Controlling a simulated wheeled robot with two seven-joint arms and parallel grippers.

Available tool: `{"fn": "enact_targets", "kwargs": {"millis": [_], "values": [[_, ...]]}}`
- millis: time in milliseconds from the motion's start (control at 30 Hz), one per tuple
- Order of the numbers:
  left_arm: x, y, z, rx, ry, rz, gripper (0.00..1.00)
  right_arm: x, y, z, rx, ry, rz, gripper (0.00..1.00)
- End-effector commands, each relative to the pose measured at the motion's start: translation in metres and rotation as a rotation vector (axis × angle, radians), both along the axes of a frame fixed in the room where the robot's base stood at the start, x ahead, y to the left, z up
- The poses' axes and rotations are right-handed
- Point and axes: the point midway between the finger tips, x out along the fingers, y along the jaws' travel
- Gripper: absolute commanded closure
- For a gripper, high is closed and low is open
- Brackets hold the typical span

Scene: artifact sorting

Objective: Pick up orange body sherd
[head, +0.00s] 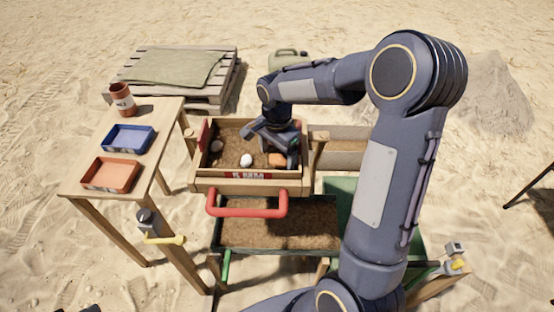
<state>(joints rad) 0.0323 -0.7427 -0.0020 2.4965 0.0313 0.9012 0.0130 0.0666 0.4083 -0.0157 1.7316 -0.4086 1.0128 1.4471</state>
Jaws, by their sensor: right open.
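The orange body sherd (277,160) lies on the soil in the wooden sieve box (210,182), right of the box's middle. My right gripper (284,156) reaches down into the box from above, close over the sherd. Its jaws are open. The arm hides part of the box's right side, and I cannot tell whether a finger touches the sherd. My left gripper is not in view.
A white piece (246,160) and a greyish piece (217,146) also lie in the box. A red handle (248,213) is at its front. A side table (90,180) at the left bears a blue tray (146,150), an orange tray (131,188) and a brown cup (122,98).

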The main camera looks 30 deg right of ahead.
Motion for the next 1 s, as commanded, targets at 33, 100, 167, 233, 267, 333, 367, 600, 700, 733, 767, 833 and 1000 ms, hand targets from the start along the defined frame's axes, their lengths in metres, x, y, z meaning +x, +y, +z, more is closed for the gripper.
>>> {"fn": "enact_targets", "kwargs": {"millis": [33,100,167,233,267,333,367,600,700,733,767,833,1000], "values": [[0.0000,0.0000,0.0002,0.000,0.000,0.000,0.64,-0.0002,0.0002,-0.0036,0.001,0.000,0.000,0.17],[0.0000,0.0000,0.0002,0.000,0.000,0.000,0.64,0.0000,0.0003,-0.0055,0.001,-0.001,0.000,0.17],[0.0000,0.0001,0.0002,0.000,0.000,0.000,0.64,0.0000,0.0003,-0.0057,0.001,-0.002,0.001,0.17],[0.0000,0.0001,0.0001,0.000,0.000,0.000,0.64,0.0000,0.0004,-0.0056,0.001,-0.002,0.001,0.17],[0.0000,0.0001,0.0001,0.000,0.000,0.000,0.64,0.0000,0.0004,-0.0055,0.001,-0.002,0.001,0.17],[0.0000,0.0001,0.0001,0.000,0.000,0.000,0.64,0.0000,0.0004,-0.0054,0.001,-0.002,0.001,0.24],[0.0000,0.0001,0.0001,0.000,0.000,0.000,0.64,0.0000,0.0003,-0.0054,0.001,-0.002,0.001,0.28],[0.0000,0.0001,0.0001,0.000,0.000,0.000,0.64,0.0001,0.0003,-0.0052,0.001,-0.002,0.001,0.59],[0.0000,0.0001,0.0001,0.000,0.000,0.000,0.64,0.0001,0.0003,-0.0051,0.001,-0.002,0.001,0.65],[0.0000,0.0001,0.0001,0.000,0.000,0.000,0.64,0.0001,0.0003,-0.0051,0.001,-0.002,0.001,0.65],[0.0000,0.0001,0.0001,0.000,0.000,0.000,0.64,0.0001,0.0003,-0.0051,0.001,-0.002,0.001,0.65],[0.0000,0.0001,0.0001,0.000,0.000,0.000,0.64,0.0001,0.0003,-0.0050,0.001,-0.002,0.001,0.65],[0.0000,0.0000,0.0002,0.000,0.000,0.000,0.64,0.0006,0.0003,0.0000,0.001,-0.003,0.001,0.65]]}}
